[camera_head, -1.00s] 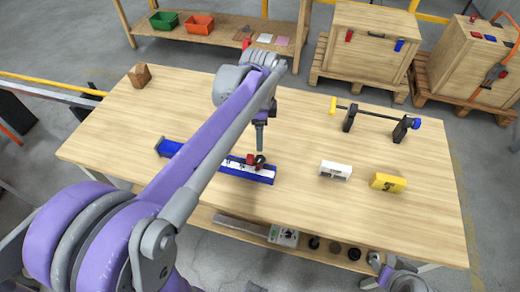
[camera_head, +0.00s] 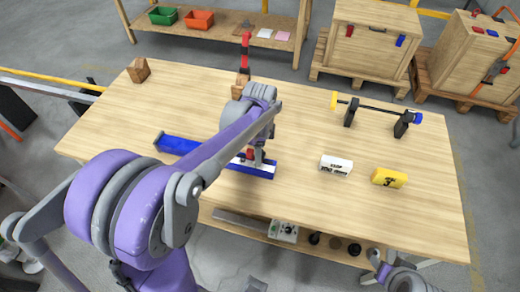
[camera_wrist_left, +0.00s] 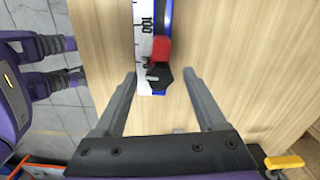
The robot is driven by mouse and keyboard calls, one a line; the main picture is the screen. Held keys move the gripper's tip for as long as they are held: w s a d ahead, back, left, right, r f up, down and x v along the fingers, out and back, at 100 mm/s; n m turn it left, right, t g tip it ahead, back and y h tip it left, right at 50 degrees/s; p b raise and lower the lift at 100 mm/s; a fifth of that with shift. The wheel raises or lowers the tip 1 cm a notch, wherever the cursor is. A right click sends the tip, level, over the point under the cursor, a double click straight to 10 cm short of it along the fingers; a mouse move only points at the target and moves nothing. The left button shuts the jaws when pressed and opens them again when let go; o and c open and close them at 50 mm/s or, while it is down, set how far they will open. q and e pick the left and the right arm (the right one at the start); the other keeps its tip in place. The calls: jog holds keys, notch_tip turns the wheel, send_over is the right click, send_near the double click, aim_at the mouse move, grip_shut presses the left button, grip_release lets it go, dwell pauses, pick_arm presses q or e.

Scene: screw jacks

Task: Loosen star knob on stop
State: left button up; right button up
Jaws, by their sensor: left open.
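The blue rail (camera_head: 180,145) with a white scale lies on the wooden table, partly hidden behind my left arm. A small red stop (camera_head: 249,155) sits on it near its right end and also shows in the left wrist view (camera_wrist_left: 160,50). The black star knob (camera_wrist_left: 158,77) is at the stop's near side in the left wrist view. My left gripper (camera_wrist_left: 159,76) is open, with one finger on each side of the knob and clear gaps to both. In the head view the knob is largely hidden by my left gripper. My right gripper (camera_head: 380,268) is low at the table's front edge, its jaws unclear.
A white block (camera_head: 336,166) and a yellow block (camera_head: 389,178) lie right of the rail. A black rod on two stands (camera_head: 375,112) is farther back. A wooden block (camera_head: 139,71) is at the back left, and a red-and-black post (camera_head: 245,55) stands at the back.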

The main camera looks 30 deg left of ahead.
pick_arm(q)
grip_shut()
jog(key=shift+n+b, duration=0.4)
jog(key=shift+n, duration=1.9)
grip_release()
notch_tip(320, 180, up, 11)
jog(key=shift+p, duration=0.4)
jog(key=shift+f, duration=0.1)
